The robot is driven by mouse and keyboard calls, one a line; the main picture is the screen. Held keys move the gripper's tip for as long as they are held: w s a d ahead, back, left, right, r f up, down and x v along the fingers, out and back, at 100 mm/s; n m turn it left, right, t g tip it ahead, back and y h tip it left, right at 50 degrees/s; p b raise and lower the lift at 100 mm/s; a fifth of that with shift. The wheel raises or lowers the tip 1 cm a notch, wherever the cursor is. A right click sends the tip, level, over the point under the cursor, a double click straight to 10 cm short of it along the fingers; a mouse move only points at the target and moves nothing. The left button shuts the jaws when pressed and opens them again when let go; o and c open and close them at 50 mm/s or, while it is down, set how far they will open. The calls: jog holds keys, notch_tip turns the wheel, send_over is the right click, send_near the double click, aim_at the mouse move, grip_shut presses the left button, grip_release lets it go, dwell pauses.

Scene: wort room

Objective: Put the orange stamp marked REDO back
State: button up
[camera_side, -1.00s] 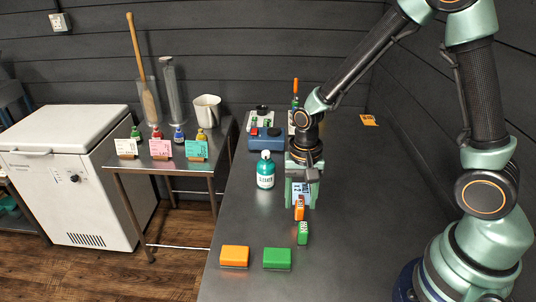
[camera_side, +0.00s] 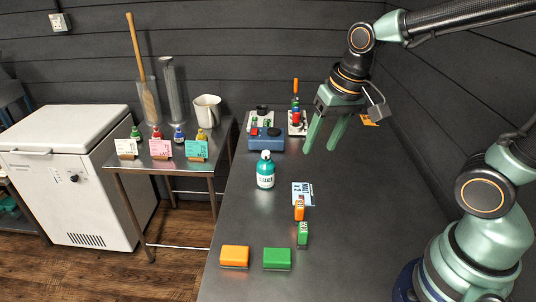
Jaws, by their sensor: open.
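An orange stamp (camera_side: 299,209) stands on the dark table, just in front of a light blue printed card (camera_side: 302,190). Its lettering is too small to read surely. A green stamp (camera_side: 303,234) stands close in front of it. My gripper (camera_side: 321,146) is open and empty, raised above the table, behind and to the right of the orange stamp. An orange pad (camera_side: 234,256) and a green pad (camera_side: 277,258) lie at the front of the table. An orange mark (camera_side: 370,120) lies at the back right, partly hidden by my gripper.
A teal bottle (camera_side: 265,172) stands left of the card. Behind it are a blue box (camera_side: 266,143) and a white stand (camera_side: 297,128) with red and green items. The table's right half is clear. A side table (camera_side: 172,160) stands to the left.

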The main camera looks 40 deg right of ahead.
jog(key=s+r+n+t, duration=0.1)
jog(key=r+n, duration=0.1)
jog(key=s+d+r+n+t, duration=0.1)
jog(key=s+r+n, duration=0.1)
jog(key=shift+d+t, duration=0.15)
jog(key=shift+t, duration=0.15)
dwell(1.1)
